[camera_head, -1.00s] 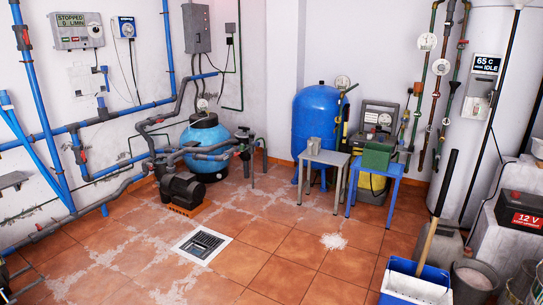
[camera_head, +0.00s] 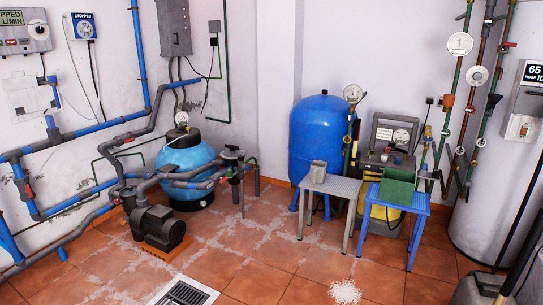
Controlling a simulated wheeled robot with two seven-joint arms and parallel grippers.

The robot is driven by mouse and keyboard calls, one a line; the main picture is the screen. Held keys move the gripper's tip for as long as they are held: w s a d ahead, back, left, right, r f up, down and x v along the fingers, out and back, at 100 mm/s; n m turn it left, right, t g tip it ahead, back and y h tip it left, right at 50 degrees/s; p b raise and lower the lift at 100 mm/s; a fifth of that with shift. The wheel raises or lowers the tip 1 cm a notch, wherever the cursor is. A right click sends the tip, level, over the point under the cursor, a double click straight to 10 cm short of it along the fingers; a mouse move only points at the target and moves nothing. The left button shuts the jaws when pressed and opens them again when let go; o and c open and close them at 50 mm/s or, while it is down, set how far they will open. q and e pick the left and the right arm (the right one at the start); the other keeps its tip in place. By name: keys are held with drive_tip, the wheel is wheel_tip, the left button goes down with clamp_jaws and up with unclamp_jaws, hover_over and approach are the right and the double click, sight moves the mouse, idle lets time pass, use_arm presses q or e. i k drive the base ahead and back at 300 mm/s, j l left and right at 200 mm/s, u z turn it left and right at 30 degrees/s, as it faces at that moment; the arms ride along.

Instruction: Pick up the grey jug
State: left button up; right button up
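The grey jug (camera_head: 318,171) is a small light-grey vessel. It stands upright on the grey-topped small table (camera_head: 338,186), near that table's left rear part, in front of the blue tank. Neither of my grippers shows in the head view.
A blue table (camera_head: 414,206) with a green box (camera_head: 396,187) stands to the right, close to the grey table. The blue pressure tank (camera_head: 320,130) and a grey-and-yellow machine (camera_head: 385,155) are behind. A black pump (camera_head: 157,228) and floor drain (camera_head: 184,293) lie left; tiled floor in front is open.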

sight(318, 171)
drive_tip(key=i+j+z, duration=0.25)
drive_tip(key=i, duration=1.35)
drive_tip(key=i+z, duration=0.3)
drive_tip(key=i, duration=0.45)
drive_tip(key=i+z, duration=0.25)
drive_tip(key=i, duration=0.45)
drive_tip(key=i+z, duration=0.15)
drive_tip(key=i, duration=0.6)
